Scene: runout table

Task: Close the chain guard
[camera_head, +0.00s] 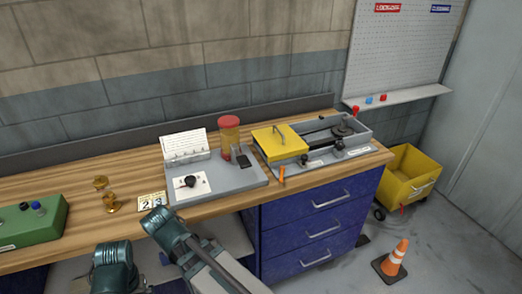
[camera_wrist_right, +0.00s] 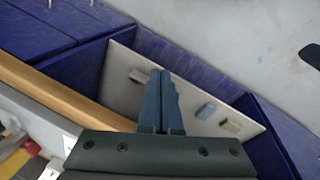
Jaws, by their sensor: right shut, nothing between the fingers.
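The yellow chain guard (camera_head: 279,143) with a small handle on top sits over the left part of a grey open-topped housing (camera_head: 362,146) at the right end of the bench. The right part of the housing is uncovered, and a dark round wheel (camera_head: 342,130) shows inside it. My right gripper (camera_wrist_right: 160,101) is shut and empty in the wrist view, its fingers in front of a blue cabinet opening below the bench edge, apart from the guard. Its fingertips cannot be made out in the head view.
Left of the guard stands a grey unit (camera_head: 225,181) with a red-topped jar (camera_head: 229,132). An orange-handled tool (camera_head: 281,175) lies at the guard's near left corner. A green box (camera_head: 32,224) sits far left. A yellow bin (camera_head: 411,177) and orange cone (camera_head: 394,260) stand on the floor.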

